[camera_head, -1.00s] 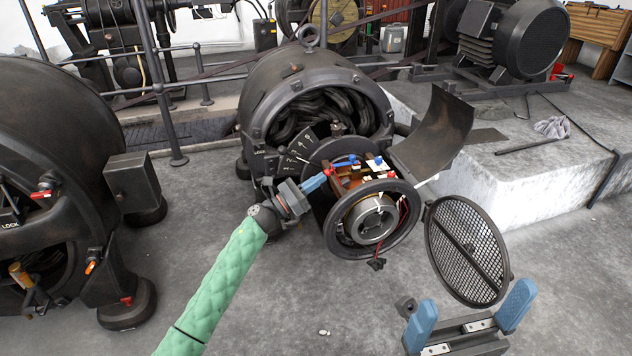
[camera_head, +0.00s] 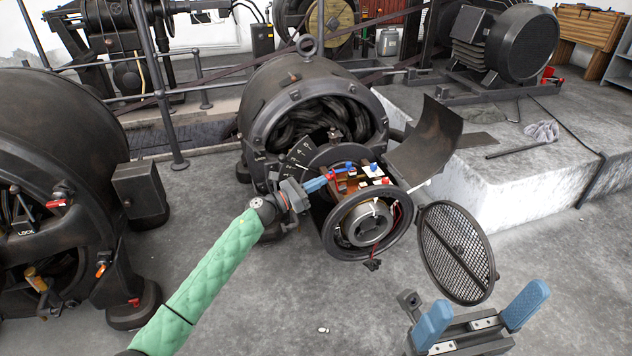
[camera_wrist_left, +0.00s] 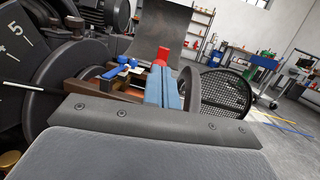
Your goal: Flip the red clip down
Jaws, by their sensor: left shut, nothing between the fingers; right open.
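The dynamo (camera_head: 262,98) stands open at the middle of the head view, with a small terminal board (camera_head: 350,185) on its front. A red clip (camera_head: 345,173) lies at the board's left side, just beyond my left fingertips. It also shows as a red block (camera_wrist_left: 163,54) at the finger ends in the left wrist view; I cannot tell whether they touch. My left gripper (camera_head: 318,184) is shut and empty, its blue fingers together and pointing at the board. My right gripper (camera_head: 479,315) is open and empty at the lower right, away from the dynamo.
Blue knobs (camera_head: 373,166) and another red piece (camera_head: 386,181) sit on the same board. A curved cover (camera_head: 425,140) stands open to the right. A round mesh grille (camera_head: 457,250) hangs open below it. A concrete plinth (camera_head: 520,185) stands at the right.

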